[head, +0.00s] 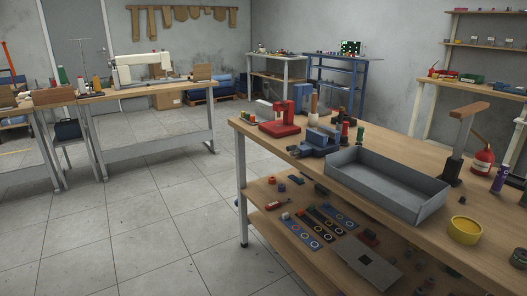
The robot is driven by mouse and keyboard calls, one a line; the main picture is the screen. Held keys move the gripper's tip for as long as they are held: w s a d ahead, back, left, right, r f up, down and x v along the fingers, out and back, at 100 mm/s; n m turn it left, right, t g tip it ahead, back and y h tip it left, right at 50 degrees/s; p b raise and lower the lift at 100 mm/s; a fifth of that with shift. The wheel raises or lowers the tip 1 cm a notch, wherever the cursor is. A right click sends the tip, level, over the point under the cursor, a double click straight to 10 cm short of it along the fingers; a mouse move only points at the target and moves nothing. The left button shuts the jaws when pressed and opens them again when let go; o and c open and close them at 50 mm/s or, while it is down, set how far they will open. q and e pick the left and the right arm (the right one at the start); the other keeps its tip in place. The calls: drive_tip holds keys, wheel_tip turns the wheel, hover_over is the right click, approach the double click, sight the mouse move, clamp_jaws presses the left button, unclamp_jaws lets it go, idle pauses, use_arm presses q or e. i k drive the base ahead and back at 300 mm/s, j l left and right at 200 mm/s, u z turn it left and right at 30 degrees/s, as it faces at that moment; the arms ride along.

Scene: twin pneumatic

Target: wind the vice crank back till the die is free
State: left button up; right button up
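A small blue vice (318,141) stands on the wooden workbench (395,146), between a red hand press (284,119) and a grey tray. A small part sticks out at its left end, but I cannot tell whether it is the crank. The die cannot be made out at this size, so I cannot tell whether the jaws hold it. Neither of my grippers is in view.
The open grey tray (385,184) stands close right of the vice. A yellow bowl (464,230), a wooden-topped upright tool (461,138) and a red flask (482,160) stand farther right. Spools stand behind the vice. The floor (150,215) left of the bench is clear.

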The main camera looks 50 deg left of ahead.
sight(292, 148)
drive_tip(key=u, duration=1.5)
